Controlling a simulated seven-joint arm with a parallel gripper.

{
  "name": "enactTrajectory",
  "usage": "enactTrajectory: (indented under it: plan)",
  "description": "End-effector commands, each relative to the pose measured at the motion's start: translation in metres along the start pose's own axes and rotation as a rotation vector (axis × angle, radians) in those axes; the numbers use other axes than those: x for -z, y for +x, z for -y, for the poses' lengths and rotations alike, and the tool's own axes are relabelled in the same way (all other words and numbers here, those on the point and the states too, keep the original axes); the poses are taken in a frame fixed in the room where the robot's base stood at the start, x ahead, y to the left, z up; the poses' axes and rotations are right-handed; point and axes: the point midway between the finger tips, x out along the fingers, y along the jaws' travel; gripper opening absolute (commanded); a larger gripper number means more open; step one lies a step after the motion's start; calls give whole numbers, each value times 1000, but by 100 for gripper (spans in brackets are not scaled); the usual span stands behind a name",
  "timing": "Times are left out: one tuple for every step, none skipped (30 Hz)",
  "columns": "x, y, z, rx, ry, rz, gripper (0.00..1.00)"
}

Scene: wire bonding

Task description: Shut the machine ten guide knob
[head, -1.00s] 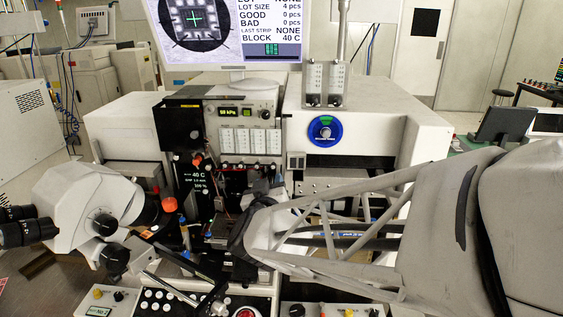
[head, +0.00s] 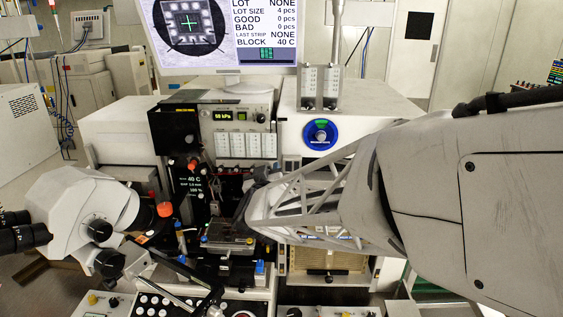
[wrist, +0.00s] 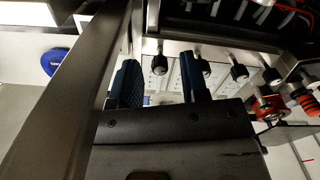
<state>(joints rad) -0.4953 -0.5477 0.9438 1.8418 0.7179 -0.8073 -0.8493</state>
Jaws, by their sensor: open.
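In the wrist view, several black knobs on metal stems stand in a row; I cannot tell which is the machine ten guide knob. One black knob (wrist: 160,65) shows in the gap between the fingertips, apparently beyond them, and another (wrist: 238,72) is just right of the right finger. My gripper (wrist: 160,84) has two dark blue ribbed fingers, apart, with nothing held. In the head view my gripper (head: 248,208) reaches from the right to the front of the machine (head: 130,135); its fingers and the knobs near it are largely hidden by my arm.
A blue round dial (head: 322,133) is on the white cabinet behind my arm. A microscope (head: 85,205) stands at left, with an orange-red knob (head: 165,209) beside it. Red fittings (wrist: 268,106) lie right of the fingers. A panel of buttons (head: 150,305) is at the front.

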Motion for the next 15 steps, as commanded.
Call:
enactTrajectory:
  plan:
    - [0,1,0,0,0,0,41]
    - [0,1,0,0,0,0,41]
    - [0,1,0,0,0,0,41]
    - [0,1,0,0,0,0,41]
    - [0,1,0,0,0,0,41]
    - [0,1,0,0,0,0,41]
    - [0,1,0,0,0,0,41]
    - [0,1,0,0,0,0,41]
    - [0,1,0,0,0,0,38]
    - [0,1,0,0,0,0,33]
    - [0,1,0,0,0,0,29]
    - [0,1,0,0,0,0,23]
    - [0,1,0,0,0,0,18]
    - [0,1,0,0,0,0,14]
    - [0,1,0,0,0,0,7]
